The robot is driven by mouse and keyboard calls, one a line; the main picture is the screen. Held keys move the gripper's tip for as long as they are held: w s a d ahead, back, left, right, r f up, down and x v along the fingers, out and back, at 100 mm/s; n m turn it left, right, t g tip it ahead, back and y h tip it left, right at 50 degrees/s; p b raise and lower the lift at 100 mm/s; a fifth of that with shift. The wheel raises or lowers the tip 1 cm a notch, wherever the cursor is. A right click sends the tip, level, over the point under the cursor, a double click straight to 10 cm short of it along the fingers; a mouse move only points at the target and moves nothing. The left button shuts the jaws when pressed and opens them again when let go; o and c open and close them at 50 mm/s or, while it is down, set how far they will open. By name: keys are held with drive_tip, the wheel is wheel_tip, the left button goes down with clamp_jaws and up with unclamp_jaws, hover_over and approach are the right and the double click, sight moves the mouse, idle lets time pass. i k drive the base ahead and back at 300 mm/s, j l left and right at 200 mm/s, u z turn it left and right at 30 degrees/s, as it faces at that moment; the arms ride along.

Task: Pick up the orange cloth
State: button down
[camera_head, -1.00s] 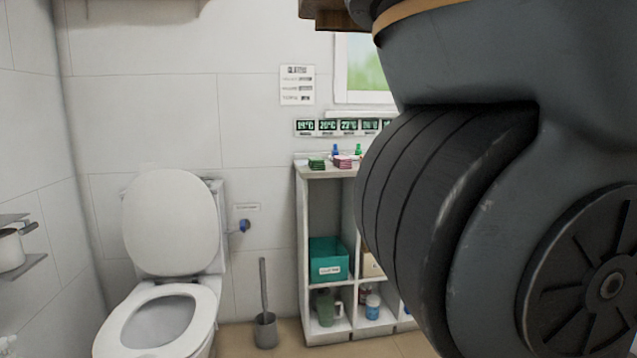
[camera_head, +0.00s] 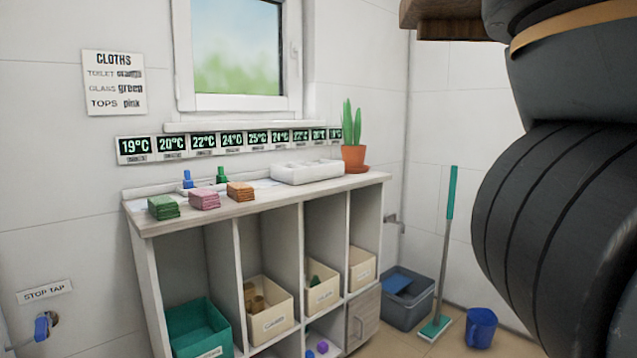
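A folded orange cloth (camera_head: 240,191) lies on the top of a shelf unit (camera_head: 262,207), near its front edge. It is the right-hand one of three small folded stacks, beside a pink cloth (camera_head: 204,199) and a green cloth (camera_head: 163,207). Nothing covers it. My gripper is not in view; only a dark part of my own arm shows at the right.
A white tray (camera_head: 307,172) and a potted cactus (camera_head: 354,158) stand right of the cloths. Blue and green bottles (camera_head: 222,176) stand behind them.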

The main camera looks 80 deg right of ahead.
sight(240, 192)
drive_tip(key=z, duration=1.35)
